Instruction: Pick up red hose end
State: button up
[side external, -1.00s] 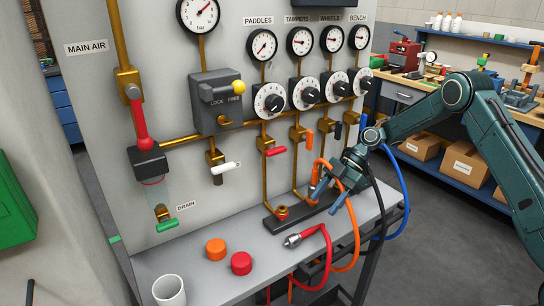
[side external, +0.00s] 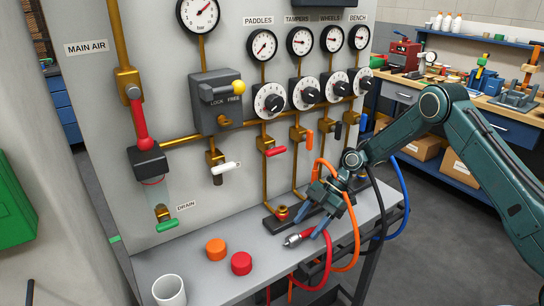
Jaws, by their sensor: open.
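The red hose end (side external: 295,239) lies on the grey shelf, its silver metal fitting pointing left and the red hose curving right and down over the front edge. My gripper (side external: 308,226) is open just above and behind the fitting, fingers pointing down and left. One finger appears close to the red hose behind the fitting; I cannot tell whether it touches. Nothing is held.
An orange cap (side external: 215,249), a red cap (side external: 241,263) and a white cup (side external: 169,291) stand on the shelf to the left. The orange hose (side external: 354,240) loops beside my gripper. A dark manifold strip (side external: 270,221) with a brass and red port lies behind. Valves and gauges cover the panel.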

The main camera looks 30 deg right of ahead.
aim_at(301, 234)
jog(key=shift+x, duration=1.75)
grip_shut()
